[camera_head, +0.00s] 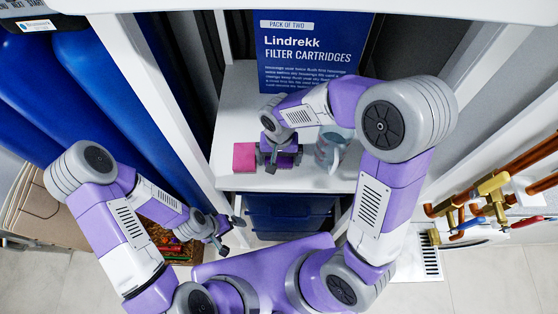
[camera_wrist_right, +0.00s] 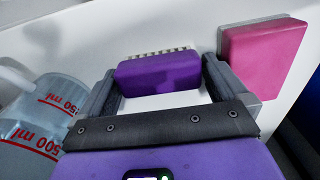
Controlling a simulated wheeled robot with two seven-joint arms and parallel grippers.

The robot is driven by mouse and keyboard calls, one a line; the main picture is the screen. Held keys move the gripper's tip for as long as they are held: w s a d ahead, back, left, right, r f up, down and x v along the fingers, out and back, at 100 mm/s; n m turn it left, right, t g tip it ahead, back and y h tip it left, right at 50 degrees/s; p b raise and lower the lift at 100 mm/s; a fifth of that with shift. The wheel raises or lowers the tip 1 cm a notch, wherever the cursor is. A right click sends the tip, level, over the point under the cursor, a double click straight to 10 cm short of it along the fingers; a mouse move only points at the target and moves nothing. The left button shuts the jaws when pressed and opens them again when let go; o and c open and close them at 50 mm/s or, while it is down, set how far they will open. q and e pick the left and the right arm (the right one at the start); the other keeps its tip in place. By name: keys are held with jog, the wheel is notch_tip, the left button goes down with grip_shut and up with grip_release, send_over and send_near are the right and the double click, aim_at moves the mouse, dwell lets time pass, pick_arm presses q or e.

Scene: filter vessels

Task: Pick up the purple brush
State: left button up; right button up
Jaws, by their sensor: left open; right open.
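The purple brush (camera_wrist_right: 158,72) lies on the white shelf in the right wrist view, its pale bristles showing along the far side. My right gripper (camera_wrist_right: 160,84) is open, with one finger on each side of the brush; I cannot tell whether either finger touches it. In the head view my right gripper (camera_head: 278,163) is low over the shelf, and the brush is hard to tell apart from the purple gripper. My left gripper (camera_head: 224,236) is open and empty, below and to the left of the shelf.
A pink block (camera_head: 244,156) lies close beside my right gripper on the white shelf (camera_head: 235,110). A clear measuring jug (camera_head: 332,148) stands on the other side. A blue filter cartridge box (camera_head: 312,50) stands behind. White posts flank the shelf.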

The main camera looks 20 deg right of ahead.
jog(key=c, duration=0.9)
